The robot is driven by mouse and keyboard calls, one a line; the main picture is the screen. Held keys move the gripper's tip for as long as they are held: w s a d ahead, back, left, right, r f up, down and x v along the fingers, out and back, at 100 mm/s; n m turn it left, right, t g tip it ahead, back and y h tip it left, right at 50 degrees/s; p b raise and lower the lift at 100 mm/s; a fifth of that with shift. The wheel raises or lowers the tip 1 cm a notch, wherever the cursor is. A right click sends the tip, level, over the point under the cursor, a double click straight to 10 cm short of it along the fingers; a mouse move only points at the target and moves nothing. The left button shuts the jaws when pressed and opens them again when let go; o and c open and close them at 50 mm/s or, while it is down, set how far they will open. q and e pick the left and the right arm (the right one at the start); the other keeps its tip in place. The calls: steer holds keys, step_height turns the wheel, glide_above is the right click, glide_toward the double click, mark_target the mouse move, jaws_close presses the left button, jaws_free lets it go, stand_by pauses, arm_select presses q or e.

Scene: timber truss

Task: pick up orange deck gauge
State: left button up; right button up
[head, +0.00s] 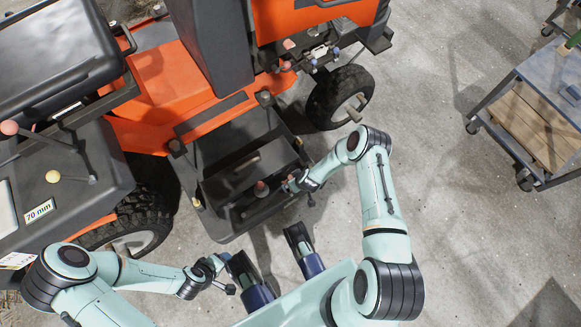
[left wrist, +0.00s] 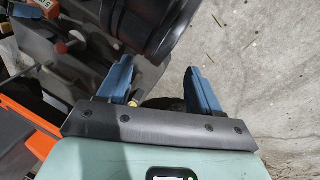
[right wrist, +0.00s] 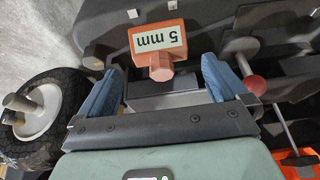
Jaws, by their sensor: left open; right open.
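The orange deck gauge (right wrist: 159,40), a block marked "5 mm" with a hexagonal knob, shows in the right wrist view. Its knob lies between the spread blue fingers of my right gripper (right wrist: 160,72), with space visible on both sides. In the head view my right gripper (head: 291,185) is over the dark mower deck and largely hides the gauge. My left gripper (left wrist: 160,75) is open and empty. In the head view my left gripper (head: 228,273) is low, to the left of the right one, near the deck's front edge.
The orange mower (head: 165,75) fills the upper left, with a front wheel (head: 340,97) beside the deck. A red knob (right wrist: 252,86) stands close by my right gripper's right finger. A cart (head: 540,105) stands at the right. The concrete floor between is clear.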

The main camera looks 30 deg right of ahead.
steer(key=shift+x, duration=0.9)
steer(key=b+x, duration=0.2)
steer(key=x, duration=0.3)
steer(key=shift+w+f+b, duration=0.1)
steer(key=shift+b, duration=0.3)
arm_select(q)
steer(key=shift+t+y, duration=0.4)
steer(key=shift+t, duration=0.2)
steer(key=w+a+f, duration=0.1)
steer(key=w, duration=0.1)
steer(key=w+a+f, duration=0.1)
steer(key=w+f, duration=0.1)
steer(key=shift+w+a+f, duration=0.1)
steer(key=shift+a+f, duration=0.1)
arm_select(e)
steer(key=c, duration=0.9)
